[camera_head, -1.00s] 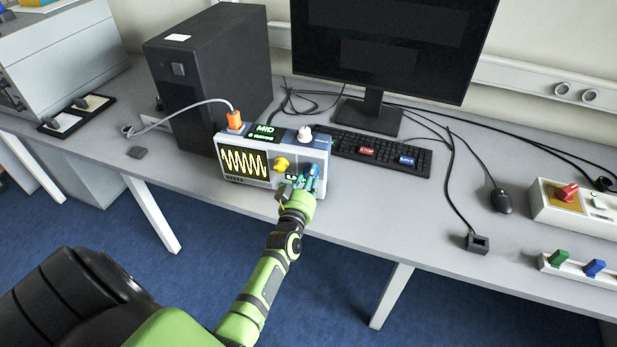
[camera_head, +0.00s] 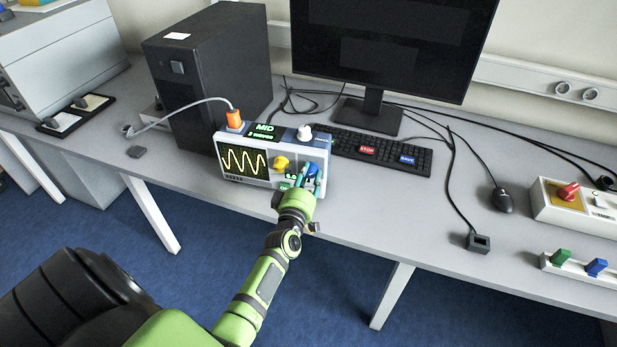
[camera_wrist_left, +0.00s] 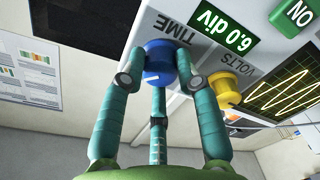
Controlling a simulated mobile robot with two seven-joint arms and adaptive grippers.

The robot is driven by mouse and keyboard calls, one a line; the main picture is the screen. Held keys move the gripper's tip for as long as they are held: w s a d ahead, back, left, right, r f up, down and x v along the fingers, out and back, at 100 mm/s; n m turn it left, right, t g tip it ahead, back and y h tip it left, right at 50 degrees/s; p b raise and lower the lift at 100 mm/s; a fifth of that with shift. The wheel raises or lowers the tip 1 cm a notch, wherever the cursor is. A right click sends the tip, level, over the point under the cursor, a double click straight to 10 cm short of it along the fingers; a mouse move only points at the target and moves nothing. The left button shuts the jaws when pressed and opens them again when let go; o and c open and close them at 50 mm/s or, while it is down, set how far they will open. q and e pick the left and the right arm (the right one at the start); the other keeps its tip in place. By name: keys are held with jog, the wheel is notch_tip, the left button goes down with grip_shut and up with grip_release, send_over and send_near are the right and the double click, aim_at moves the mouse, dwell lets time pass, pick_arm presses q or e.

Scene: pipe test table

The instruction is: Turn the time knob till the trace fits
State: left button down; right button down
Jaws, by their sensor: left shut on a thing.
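The oscilloscope (camera_head: 232,178) stands on the table with a yellow wave of a few broad cycles on its screen (camera_head: 243,161). A green-lit display (camera_head: 265,131) on top reads MID, with a smaller line about waves under it. The blue TIME knob (camera_wrist_left: 158,60) is between the fingers of my left gripper (camera_wrist_left: 160,72), which is shut on it; a white mark shows on the knob. In the head view the left gripper (camera_head: 308,180) covers most of this knob. A small readout (camera_wrist_left: 224,30) shows 6.0 div. The yellow VOLTS knob (camera_wrist_left: 222,90) is beside it, untouched.
An orange plug (camera_head: 234,118) with a grey cable and a white knob (camera_head: 304,132) sit on top of the oscilloscope. The keyboard (camera_head: 372,150) lies behind it, the black computer case (camera_head: 210,80) behind left.

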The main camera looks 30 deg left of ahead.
pick_arm(q)
jog(key=shift+a+r+n, duration=0.1)
jog(key=shift+r+n, duration=0.05)
jog(key=shift+n, duration=1.45)
jog(key=c, duration=0.9)
grip_release()
jog(key=shift+s+d+f, duration=0.2)
jog(key=shift+s, duration=0.2)
jog(key=v, duration=1.1)
jog(key=shift+r, duration=0.1)
